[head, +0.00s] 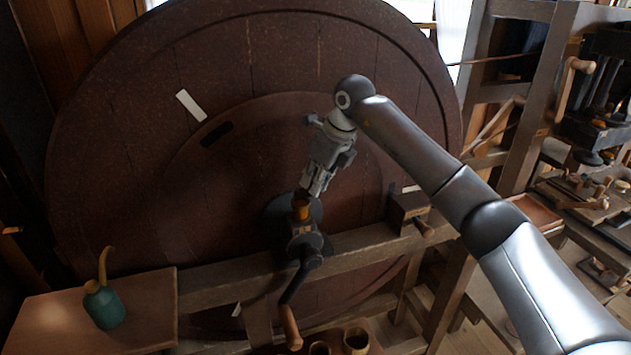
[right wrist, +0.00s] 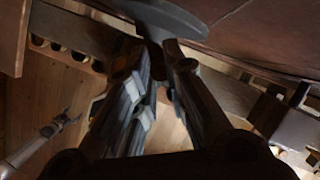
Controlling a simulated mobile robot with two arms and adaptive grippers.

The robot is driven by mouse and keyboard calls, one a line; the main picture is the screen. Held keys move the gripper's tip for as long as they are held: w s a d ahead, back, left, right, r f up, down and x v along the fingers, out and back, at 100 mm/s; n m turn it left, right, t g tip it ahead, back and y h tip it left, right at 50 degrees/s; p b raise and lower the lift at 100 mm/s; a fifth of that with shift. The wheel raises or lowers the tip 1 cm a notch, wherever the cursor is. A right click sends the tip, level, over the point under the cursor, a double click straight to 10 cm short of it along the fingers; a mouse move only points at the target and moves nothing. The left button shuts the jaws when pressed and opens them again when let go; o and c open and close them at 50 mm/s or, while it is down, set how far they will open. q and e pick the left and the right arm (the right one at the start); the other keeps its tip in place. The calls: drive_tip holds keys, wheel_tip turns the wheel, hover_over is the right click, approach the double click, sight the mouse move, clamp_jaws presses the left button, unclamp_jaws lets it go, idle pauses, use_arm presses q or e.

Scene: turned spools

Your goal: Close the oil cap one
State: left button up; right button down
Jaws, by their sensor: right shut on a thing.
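A small brass-coloured oil cup (head: 301,208) stands on the dark bearing of the crank shaft, in front of the big wheel. My right gripper (head: 312,192) comes down to it from above, slightly tilted, with its fingertips at the cup's top. The right gripper is shut on the oil cap, which is mostly hidden by the fingers. In the right wrist view the fingers (right wrist: 158,58) converge on a dark small part between their tips; its outline is too dark to make out.
A large dark red wooden wheel (head: 130,150) fills the background. The crank handle (head: 290,328) hangs below the bearing. A green oil can (head: 104,305) stands on a wooden ledge (head: 50,325) at left. A wooden beam (head: 225,284) runs under the bearing.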

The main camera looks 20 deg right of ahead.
sight(309, 197)
drive_tip(key=s+m+h+b, duration=0.1)
drive_tip(key=m+b, duration=0.1)
drive_tip(key=m, duration=0.1)
drive_tip(key=a+m+h+b, duration=0.1)
drive_tip(key=m+b, duration=0.1)
drive_tip(key=m, duration=0.1)
drive_tip(key=s+a+m+h+b, duration=0.1)
drive_tip(key=m+b, duration=0.1)
drive_tip(key=m, duration=0.1)
drive_tip(key=shift+s+a+m+t+h+b, duration=0.15)
drive_tip(key=shift+s+m+t+h+b, duration=0.15)
drive_tip(key=shift+t, duration=0.1)
drive_tip(key=m, duration=0.1)
drive_tip(key=a+m+h+b, duration=0.1)
drive_tip(key=shift+s+m, duration=0.15)
drive_tip(key=shift+m, duration=0.15)
drive_tip(key=shift+a+r+m+g+h+b, duration=0.1)
drive_tip(key=shift+a+m+g+h+b, duration=0.2)
drive_tip(key=shift+m, duration=0.55)
drive_tip(key=shift+a+r+m+g+h+b, duration=0.1)
drive_tip(key=shift+a+m+g+h+b, duration=0.15)
drive_tip(key=shift+m, duration=0.6)
drive_tip(key=c, duration=1.4)
unclamp_jaws()
drive_tip(key=shift+f, duration=0.15)
drive_tip(key=shift+c, duration=0.2)
